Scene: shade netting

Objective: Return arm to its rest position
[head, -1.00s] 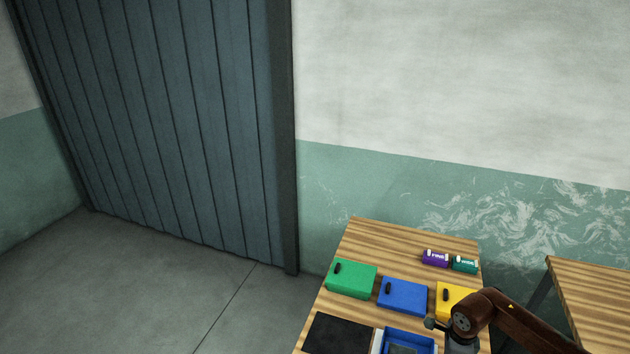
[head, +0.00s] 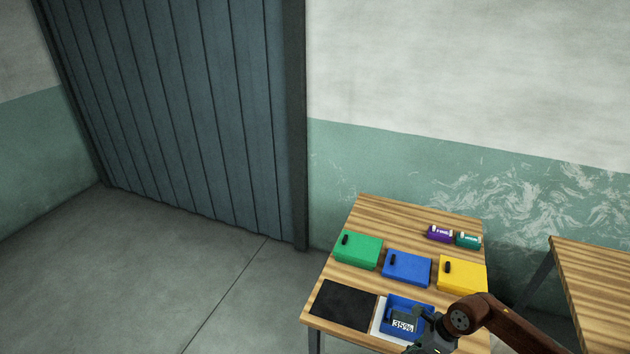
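My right arm, brown, comes in from the lower right corner. Its dark gripper (head: 427,333) is over the front right part of the wooden table, beside and partly in front of a blue tray (head: 392,301). The gripper's fingers are small and dark here, so I cannot tell whether they are open or shut. In the tray lies a dark grey piece with a "35%" label (head: 403,325). My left gripper is not in view.
The table (head: 345,277) holds green (head: 358,250), blue (head: 407,268) and yellow (head: 462,273) boxes, a black mat (head: 343,305), and purple (head: 439,234) and teal (head: 468,240) cans. Another table (head: 590,280) stands at right. The floor at left is clear.

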